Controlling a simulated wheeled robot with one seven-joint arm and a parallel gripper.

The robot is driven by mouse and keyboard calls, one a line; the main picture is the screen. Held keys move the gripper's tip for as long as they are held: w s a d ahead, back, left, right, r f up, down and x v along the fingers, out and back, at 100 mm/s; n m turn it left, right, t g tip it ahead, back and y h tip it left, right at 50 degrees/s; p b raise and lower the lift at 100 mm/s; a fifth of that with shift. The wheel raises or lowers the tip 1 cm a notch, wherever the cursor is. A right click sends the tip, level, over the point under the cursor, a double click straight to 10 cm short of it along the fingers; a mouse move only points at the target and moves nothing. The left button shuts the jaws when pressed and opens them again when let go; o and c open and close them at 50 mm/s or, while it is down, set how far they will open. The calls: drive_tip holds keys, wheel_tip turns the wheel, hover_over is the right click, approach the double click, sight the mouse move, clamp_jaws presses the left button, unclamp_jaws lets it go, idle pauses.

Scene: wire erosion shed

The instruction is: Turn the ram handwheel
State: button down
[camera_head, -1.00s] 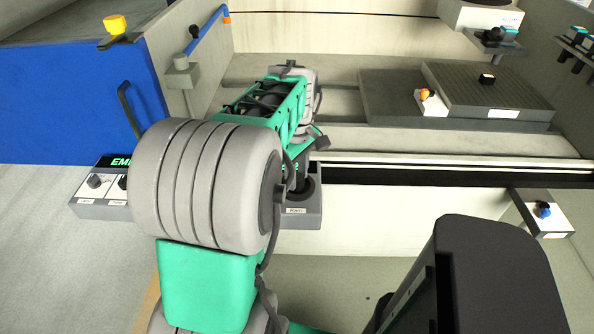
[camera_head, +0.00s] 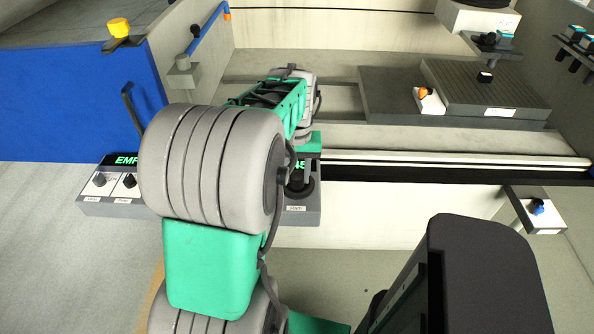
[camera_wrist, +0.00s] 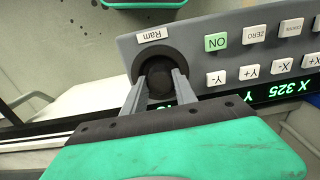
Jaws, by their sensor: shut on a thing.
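The ram handwheel (camera_wrist: 158,78) is a dark round knob in a black ring on a grey control panel (camera_wrist: 210,62), beside a label reading "Ram". In the wrist view my gripper (camera_wrist: 160,82) reaches it with one finger on each side, shut on the knob. In the head view the handwheel (camera_head: 298,187) shows at the panel's right end, just right of my arm. My arm hides much of the panel there, and the fingers cannot be made out.
The panel has several white buttons, a green ON button (camera_wrist: 217,42) and a green display (camera_wrist: 285,90). A blue tank (camera_head: 70,105) stands at the left. A dark slotted block (camera_head: 490,88) with an orange knob (camera_head: 425,92) lies on the worktable behind. A small box with a blue knob (camera_head: 537,207) is at right.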

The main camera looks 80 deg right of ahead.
sight(297, 175)
drive_tip(key=m+p, duration=0.1)
drive_tip(key=m, duration=0.5)
drive_tip(key=m+p, duration=0.1)
drive_tip(key=m, duration=0.5)
drive_tip(key=shift+m, duration=0.4)
idle(0.3)
drive_tip(key=c, duration=1)
unclamp_jaws()
wheel_tip(297, 175, up, 8)
drive_tip(key=shift+f, duration=0.1)
